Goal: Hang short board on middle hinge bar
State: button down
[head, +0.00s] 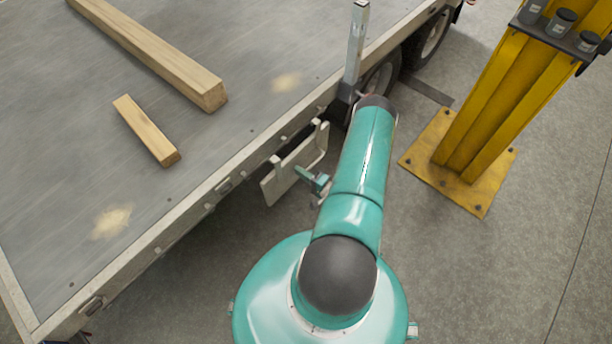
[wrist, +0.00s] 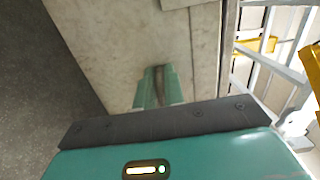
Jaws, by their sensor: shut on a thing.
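The short board (head: 283,180) is a pale, off-white panel with raised ends, upright beside the trailer's side edge. In the wrist view its pale, worn face (wrist: 108,40) fills the upper middle. My gripper (head: 312,180) is at the board's outer side, below the level of the deck. In the wrist view my teal fingers (wrist: 158,88) are shut on a narrow raised part of the board. The trailer's side rail (head: 200,203) runs diagonally just behind the board, with small metal fittings along it. I cannot tell whether the board touches the middle hinge bar.
Two wooden beams, one long (head: 150,50) and one short (head: 147,130), lie on the grey deck (head: 60,150). A metal post (head: 355,45) stands at the deck edge, close to my arm. Wheels (head: 432,35) and a yellow column (head: 500,100) are to the right. Open concrete floor lies around.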

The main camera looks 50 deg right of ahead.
aim_at(293, 171)
jog(key=shift+w, duration=2.2)
jog(key=shift+f, duration=1.25)
jog(key=c, duration=1.4)
grip_release()
jog(key=shift+s+f, duration=0.1)
jog(key=s+d, duration=0.1)
jog(key=s, duration=1.2)
jog(key=shift+s, duration=0.3)
